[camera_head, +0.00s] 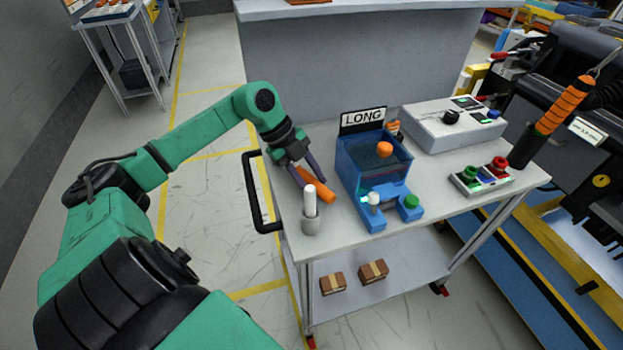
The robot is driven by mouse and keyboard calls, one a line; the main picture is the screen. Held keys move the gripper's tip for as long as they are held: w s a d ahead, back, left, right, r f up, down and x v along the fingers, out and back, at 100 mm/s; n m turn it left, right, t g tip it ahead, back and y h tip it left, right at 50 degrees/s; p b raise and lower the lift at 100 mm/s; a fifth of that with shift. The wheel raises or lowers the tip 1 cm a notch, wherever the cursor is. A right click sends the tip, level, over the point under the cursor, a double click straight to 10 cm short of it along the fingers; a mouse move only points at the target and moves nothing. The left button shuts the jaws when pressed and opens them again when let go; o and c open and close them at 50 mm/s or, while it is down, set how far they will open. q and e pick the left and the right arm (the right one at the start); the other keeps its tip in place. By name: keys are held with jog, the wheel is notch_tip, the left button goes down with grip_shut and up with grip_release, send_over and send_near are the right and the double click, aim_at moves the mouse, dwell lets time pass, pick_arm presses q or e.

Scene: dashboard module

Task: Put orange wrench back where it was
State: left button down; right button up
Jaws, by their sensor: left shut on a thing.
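The orange wrench (320,188) is at the left part of the grey cart top (441,186), in the fingers of my left gripper (308,174). My left gripper is shut on it, and the fingers hide part of it. The wrench points down to the right, behind a white upright peg in a grey holder (310,222). I cannot tell whether it touches the cart top. My right gripper is out of view.
A blue box (373,165) with a "LONG" sign (362,118) stands right of the wrench. A grey control box (453,124) and a red-green button panel (481,177) are farther right. Small brown boxes (373,271) lie on the lower shelf. A black handle (257,194) edges the left.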

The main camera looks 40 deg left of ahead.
pick_arm(q)
jog(key=shift+f, duration=0.1)
jog(key=c, duration=0.7)
grip_release()
jog(key=shift+c, duration=0.2)
jog(key=shift+o, duration=1.2)
jog(key=b+v, duration=0.2)
jog(key=v, duration=1)
